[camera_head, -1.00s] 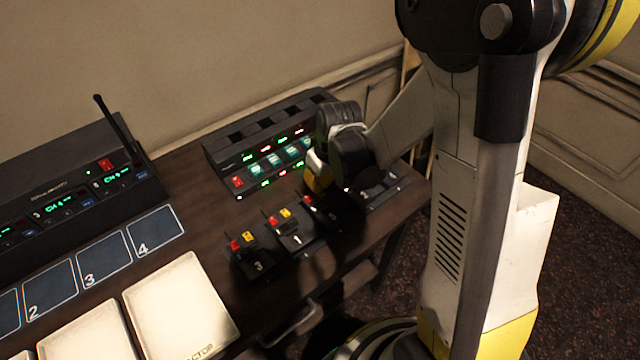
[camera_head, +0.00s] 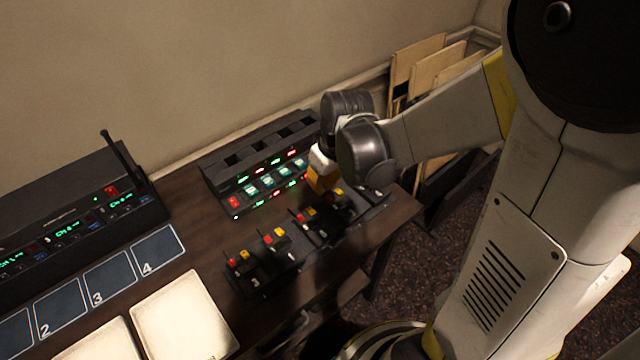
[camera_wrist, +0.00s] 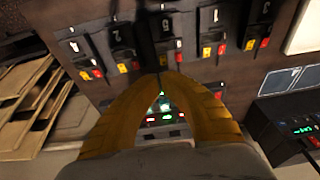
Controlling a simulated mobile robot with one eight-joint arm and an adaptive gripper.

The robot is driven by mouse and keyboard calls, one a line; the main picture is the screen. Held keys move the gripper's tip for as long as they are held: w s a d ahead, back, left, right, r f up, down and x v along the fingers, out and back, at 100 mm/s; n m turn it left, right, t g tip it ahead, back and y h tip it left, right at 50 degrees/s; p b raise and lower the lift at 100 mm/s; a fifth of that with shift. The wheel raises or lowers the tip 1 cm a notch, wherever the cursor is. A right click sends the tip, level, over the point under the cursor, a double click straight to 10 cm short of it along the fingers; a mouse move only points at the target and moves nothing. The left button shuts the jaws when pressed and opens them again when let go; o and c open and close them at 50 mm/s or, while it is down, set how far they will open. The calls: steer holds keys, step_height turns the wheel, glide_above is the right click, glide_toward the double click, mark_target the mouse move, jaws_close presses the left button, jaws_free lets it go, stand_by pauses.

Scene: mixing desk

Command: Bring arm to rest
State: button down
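My gripper (camera_head: 321,184) hangs over the right part of the dark desk (camera_head: 205,215), in front of the black charger rack (camera_head: 262,160). It points down and its yellow fingers are partly hidden by my wrist. In the wrist view, the two yellow fingers of my gripper (camera_wrist: 162,76) arch together and meet at their tips. Nothing is held between them. My arm reaches from the right side of the head view, bent above the desk's right end.
Several numbered packs, such as pack 3 (camera_head: 247,272), lie in a row below the gripper. A black receiver with antenna (camera_head: 75,215) and numbered squares (camera_head: 110,277) are at left. Wooden boards (camera_head: 420,65) lean by the wall beyond the desk's right end.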

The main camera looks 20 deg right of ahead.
stand_by(0.4)
steer(key=s+a+r+m+t+b, duration=0.1)
steer(key=s+r+m+t, duration=0.2)
steer(key=s+r, duration=0.8)
steer(key=shift+r+m+t+h, duration=0.3)
steer(key=shift+r+t+h, duration=0.15)
steer(key=shift+t, duration=0.35)
steer(key=shift+w, duration=0.1)
